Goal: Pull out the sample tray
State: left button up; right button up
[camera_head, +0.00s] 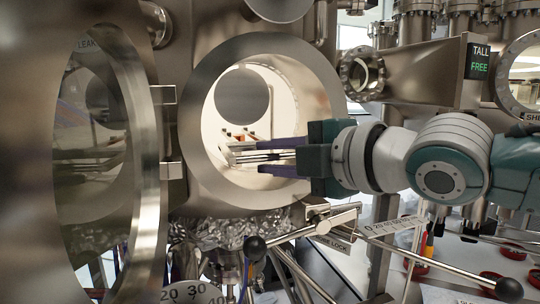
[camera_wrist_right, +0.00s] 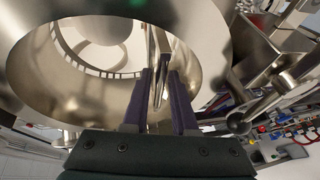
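The sample tray (camera_head: 243,151) is a flat metal piece inside the round chamber opening in the head view. A narrow metal bar (camera_wrist_right: 160,82), which looks like its near end, shows in the right wrist view. My right gripper (camera_head: 270,157) reaches into the opening from the right, its two purple fingers one above the other in the head view. In the wrist view the fingers of this gripper (camera_wrist_right: 162,98) stand apart on either side of the bar. They look open around it; contact is not clear. The fingers partly hide the tray. My left gripper is not in view.
A round glazed door (camera_head: 148,150) stands swung open at the left. Metal rods with black knobs (camera_head: 255,247) stick out below the opening. A "TALL FREE" display (camera_head: 480,61) sits upper right.

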jog(key=shift+w+a, duration=0.1)
jog(key=shift+c, duration=0.2)
grip_shut()
dwell(1.3)
